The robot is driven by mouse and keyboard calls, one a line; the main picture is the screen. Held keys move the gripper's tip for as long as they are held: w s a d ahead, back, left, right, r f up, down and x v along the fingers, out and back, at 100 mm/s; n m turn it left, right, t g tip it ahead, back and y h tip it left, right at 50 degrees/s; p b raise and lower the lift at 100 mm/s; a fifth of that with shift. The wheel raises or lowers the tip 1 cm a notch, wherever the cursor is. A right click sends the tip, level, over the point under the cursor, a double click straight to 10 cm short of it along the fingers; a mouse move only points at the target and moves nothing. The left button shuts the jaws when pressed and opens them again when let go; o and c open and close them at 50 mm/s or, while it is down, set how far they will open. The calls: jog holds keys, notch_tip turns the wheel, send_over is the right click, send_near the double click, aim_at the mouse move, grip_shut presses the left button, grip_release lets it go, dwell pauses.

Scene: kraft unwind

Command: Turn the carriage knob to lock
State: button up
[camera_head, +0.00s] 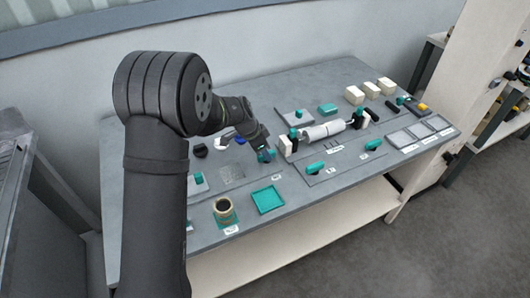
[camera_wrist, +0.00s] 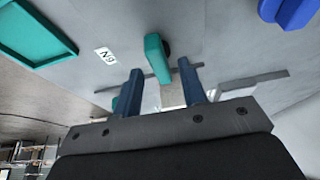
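A teal bar-shaped knob (camera_wrist: 157,60) stands out from the grey surface in the wrist view, with a dark round part behind its top end. It lies between the two blue fingers of my gripper (camera_wrist: 160,67), with a gap visible on each side, so the gripper is open and not closed on it. In the head view my gripper (camera_head: 258,150) is low over the middle of the bench, beside a teal part (camera_head: 266,155) that appears to be this knob. My wrist partly hides that area. I cannot tell from the labels whether it is the carriage knob.
A white roll (camera_head: 323,131) lies right of my gripper between end blocks. Other teal handles (camera_head: 316,167) and pale blocks (camera_head: 354,95) stand to the right. A blue part (camera_wrist: 292,12) shows upper right.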

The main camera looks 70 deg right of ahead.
jog(key=shift+x, duration=0.8)
grip_shut()
